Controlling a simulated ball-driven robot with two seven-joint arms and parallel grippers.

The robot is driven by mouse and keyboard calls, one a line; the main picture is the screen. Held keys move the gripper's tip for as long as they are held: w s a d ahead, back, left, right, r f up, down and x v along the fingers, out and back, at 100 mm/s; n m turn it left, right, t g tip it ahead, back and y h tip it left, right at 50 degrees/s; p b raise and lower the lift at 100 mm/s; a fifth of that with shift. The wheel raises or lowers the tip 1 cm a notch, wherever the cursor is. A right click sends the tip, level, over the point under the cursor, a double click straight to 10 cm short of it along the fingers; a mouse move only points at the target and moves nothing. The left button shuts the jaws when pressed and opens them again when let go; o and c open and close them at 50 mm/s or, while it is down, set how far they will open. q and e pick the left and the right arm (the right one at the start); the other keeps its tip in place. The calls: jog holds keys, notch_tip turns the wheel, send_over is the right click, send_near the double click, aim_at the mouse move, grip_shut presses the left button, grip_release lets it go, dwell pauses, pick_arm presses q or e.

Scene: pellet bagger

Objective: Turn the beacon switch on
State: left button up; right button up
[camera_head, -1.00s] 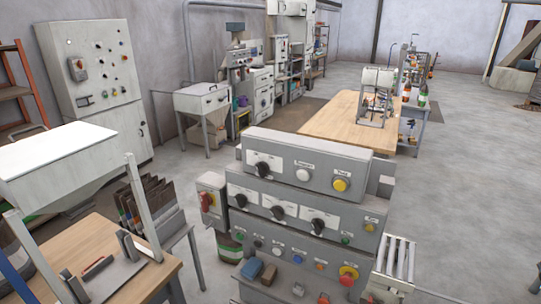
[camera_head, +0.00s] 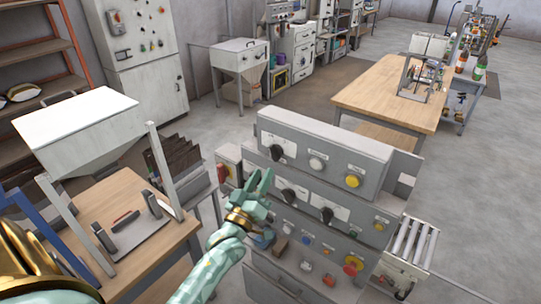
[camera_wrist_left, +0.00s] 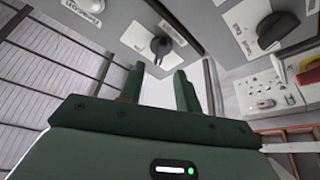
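The grey control console (camera_head: 322,150) stands in front of me with several rows of controls. Its top row has a black rotary knob (camera_head: 278,153), a white button (camera_head: 316,163) and a yellow button (camera_head: 352,180). The row below shows two black knobs (camera_head: 288,196) (camera_head: 327,215). My right gripper is not in view.
A grey box with a red switch (camera_head: 223,172) is on the console's left side. A red-on-yellow button (camera_head: 352,265) is low on the front. A wooden table (camera_head: 130,205) with a hopper is at left; a roller conveyor (camera_head: 410,245) is at right.

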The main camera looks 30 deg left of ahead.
aim_at(272, 155)
pick_arm(q)
jog(key=x, duration=0.4)
jog(key=shift+w+a+r+p, duration=0.1)
jog(key=shift+w+r+p, duration=0.15)
jog(key=shift+w+p, duration=0.05)
jog(key=shift+w+r, duration=0.15)
jog(key=shift+w, duration=0.5)
jog(key=shift+s, duration=0.1)
grip_shut()
